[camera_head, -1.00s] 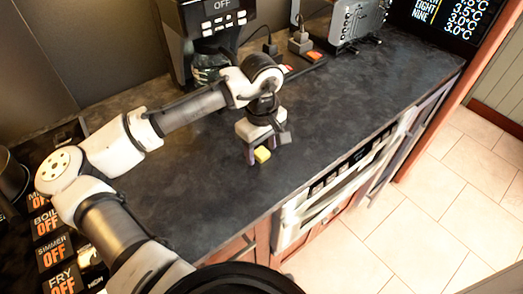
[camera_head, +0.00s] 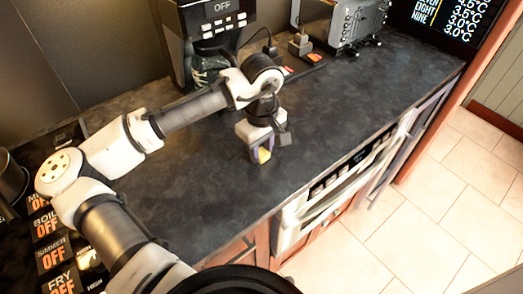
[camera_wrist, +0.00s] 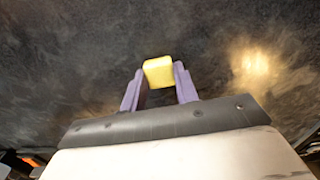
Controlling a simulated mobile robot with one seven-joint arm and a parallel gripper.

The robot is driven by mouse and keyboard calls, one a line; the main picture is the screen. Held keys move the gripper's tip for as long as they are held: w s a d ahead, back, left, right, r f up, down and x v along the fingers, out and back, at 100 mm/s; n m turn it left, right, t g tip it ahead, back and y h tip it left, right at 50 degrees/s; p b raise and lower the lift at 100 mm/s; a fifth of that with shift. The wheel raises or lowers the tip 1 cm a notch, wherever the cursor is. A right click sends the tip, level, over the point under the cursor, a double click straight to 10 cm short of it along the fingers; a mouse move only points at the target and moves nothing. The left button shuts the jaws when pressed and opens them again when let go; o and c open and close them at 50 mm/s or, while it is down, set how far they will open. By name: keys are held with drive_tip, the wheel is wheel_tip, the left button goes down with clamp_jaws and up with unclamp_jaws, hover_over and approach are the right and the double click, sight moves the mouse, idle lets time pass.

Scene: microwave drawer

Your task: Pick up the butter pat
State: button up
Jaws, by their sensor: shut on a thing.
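The butter pat (camera_head: 264,156) is a small yellow block at my gripper's fingertips, over the dark counter. It also shows in the wrist view (camera_wrist: 158,71), between the two purple fingers. My gripper (camera_head: 261,158) points down and is shut on the butter pat, with a finger on each side of it; it also shows in the wrist view (camera_wrist: 159,78). I cannot tell whether the pat still touches the counter.
The dark counter (camera_head: 330,110) is clear around my gripper. A coffee machine (camera_head: 205,35) stands at the back, and a grey toaster-like appliance (camera_head: 352,22) stands at the back right. Stove control labels (camera_head: 52,255) are at lower left. The counter's front edge drops to a tiled floor (camera_head: 430,220).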

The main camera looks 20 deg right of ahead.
sight(262, 153)
wheel_tip(262, 153, up, 20)
drive_tip(key=b, duration=0.2)
drive_tip(key=shift+f, duration=0.25)
drive_tip(key=shift+s+f, duration=0.1)
